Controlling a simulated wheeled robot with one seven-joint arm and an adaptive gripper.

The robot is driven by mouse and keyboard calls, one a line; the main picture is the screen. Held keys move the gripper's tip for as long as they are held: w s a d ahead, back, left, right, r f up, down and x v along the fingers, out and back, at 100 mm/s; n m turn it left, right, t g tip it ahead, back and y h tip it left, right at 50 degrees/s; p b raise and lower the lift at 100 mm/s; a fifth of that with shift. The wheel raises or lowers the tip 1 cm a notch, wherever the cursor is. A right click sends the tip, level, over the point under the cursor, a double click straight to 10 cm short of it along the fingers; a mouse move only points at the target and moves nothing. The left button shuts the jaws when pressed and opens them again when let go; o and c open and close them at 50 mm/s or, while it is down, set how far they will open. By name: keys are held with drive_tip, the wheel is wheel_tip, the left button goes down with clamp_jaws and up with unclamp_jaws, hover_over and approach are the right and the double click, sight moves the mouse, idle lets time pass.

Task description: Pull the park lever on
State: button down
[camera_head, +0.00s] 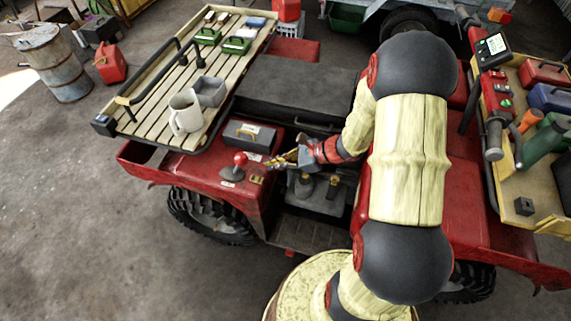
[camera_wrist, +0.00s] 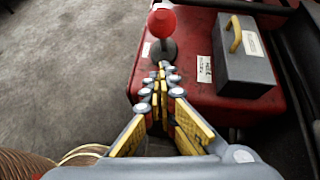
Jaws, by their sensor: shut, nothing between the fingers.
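A short lever with a round red knob (camera_head: 240,158) stands on a dark base on the red fender of the quad. It also shows at the top of the wrist view (camera_wrist: 162,22), leaning little if at all. I cannot read its label, so I cannot confirm it is the park lever. My gripper (camera_head: 276,162) is shut and empty, with yellow and grey fingers. It is just right of the lever in the head view, apart from the knob. In the wrist view the fingertips (camera_wrist: 160,74) point toward the lever's base, which they partly overlap.
A grey box with a yellow handle (camera_wrist: 243,55) sits on the fender close to the lever. Beyond it, a slatted rack (camera_head: 150,105) carries a white mug (camera_head: 185,112) and a grey tub (camera_head: 211,91). Open concrete floor lies left of the fender.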

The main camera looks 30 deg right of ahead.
drive_tip(key=w+a, duration=0.1)
drive_tip(key=a, duration=0.1)
drive_tip(key=w+a+b, duration=0.1)
drive_tip(key=a, duration=0.1)
drive_tip(key=shift+w+r, duration=0.1)
drive_tip(key=shift+w, duration=0.3)
drive_tip(key=shift+r, duration=0.1)
